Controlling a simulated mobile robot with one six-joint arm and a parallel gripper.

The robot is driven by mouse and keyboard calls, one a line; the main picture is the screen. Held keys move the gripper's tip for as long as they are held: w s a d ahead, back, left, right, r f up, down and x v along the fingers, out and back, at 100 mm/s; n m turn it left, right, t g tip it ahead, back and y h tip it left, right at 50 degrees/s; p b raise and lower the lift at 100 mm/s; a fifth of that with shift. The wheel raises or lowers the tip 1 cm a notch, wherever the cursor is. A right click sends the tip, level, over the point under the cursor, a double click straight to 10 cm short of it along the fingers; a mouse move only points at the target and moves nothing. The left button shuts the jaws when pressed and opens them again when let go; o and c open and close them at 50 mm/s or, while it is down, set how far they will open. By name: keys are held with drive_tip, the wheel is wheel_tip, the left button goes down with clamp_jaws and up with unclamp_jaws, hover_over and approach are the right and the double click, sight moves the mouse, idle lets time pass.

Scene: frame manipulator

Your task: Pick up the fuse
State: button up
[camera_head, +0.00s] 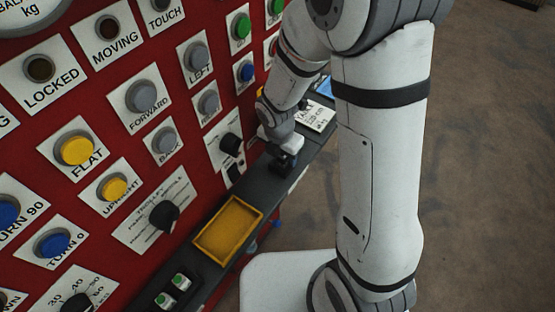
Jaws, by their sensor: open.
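I cannot make out anything that is clearly the fuse. Two small white pieces with green round tops, one nearer (165,299) and one farther (181,281), sit on the dark ledge at the bottom; I cannot tell whether either is a fuse. My gripper (284,164) is small and dark in this view, pointing down over the ledge beyond the yellow tray. It is open. My wrist and the gripper's body hide what lies directly beneath and behind it.
A shallow yellow tray (207,250) on the ledge looks empty. The red panel (118,150) with labelled buttons and knobs rises along the left, close to my gripper. A white printed card (317,116) lies farther along the ledge. Brown floor (490,170) is open at right.

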drive_tip(key=shift+c, duration=0.3)
drive_tip(key=c, duration=1)
drive_tip(key=shift+r, duration=0.15)
